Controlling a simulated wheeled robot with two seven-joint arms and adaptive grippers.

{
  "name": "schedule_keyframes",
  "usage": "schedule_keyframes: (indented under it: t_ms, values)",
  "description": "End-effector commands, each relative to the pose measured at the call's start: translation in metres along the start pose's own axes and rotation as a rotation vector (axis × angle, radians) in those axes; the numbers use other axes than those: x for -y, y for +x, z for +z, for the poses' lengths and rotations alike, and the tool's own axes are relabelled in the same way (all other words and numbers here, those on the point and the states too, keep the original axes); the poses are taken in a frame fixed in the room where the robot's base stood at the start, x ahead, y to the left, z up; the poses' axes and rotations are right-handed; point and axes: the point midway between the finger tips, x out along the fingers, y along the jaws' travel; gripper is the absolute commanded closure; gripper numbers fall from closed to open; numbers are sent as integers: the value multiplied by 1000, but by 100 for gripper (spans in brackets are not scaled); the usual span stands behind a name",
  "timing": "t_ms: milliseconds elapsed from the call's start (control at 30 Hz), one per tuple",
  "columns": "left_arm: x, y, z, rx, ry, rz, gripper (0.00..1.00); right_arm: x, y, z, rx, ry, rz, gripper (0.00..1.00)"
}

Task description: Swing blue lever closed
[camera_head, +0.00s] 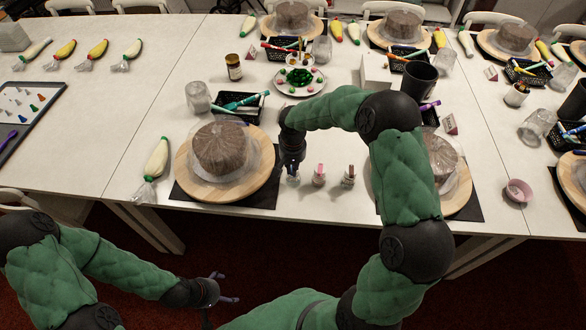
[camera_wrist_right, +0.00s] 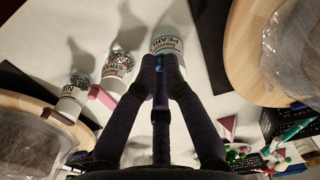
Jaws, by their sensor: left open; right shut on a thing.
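A small white bottle with a blue-banded label (camera_wrist_right: 167,43) stands on the table; in the head view the bottle (camera_head: 292,180) is just below my right gripper. A bit of blue, seemingly its lever (camera_wrist_right: 160,61), shows between the fingertips. My right gripper (camera_wrist_right: 159,76) is shut on it, against the near side of the bottle. The right gripper (camera_head: 290,166) points down in the head view. The lever's angle is mostly hidden by the fingers. My left gripper (camera_head: 226,288) is open and empty, low in front of the table.
Two similar bottles, one with a pink top (camera_head: 319,176) and one darker (camera_head: 349,177), stand to the right. Wooden turntables (camera_head: 184,172) with wrapped cakes flank them. A black basket (camera_head: 250,117) and a plate (camera_head: 283,88) stand farther back.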

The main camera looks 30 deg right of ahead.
Motion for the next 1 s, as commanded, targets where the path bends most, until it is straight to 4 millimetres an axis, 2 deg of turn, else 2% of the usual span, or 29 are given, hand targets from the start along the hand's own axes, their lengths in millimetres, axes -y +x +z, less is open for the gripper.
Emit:
schedule_keyframes:
  t_ms: [233,300,333,367,767,867,1000]
  values:
    - [0,0,0,0,0,0,11,0,0,0,0,0,0,100]
    - [0,0,0,0,0,0,11,0,0,0,-1,0,0,76]
    - [0,0,0,0,0,0,11,0,0,0,0,0,0,68]
    - [0,0,0,0,0,0,11,0,0,0,0,0,0,66]
    - [0,0,0,0,0,0,11,0,-5,-1,-1,-1,0,66]
    - [0,0,0,0,0,0,11,0,-17,-1,-3,0,0,66]
    - [0,0,0,0,0,0,11,0,-42,-1,-4,-1,-1,66]
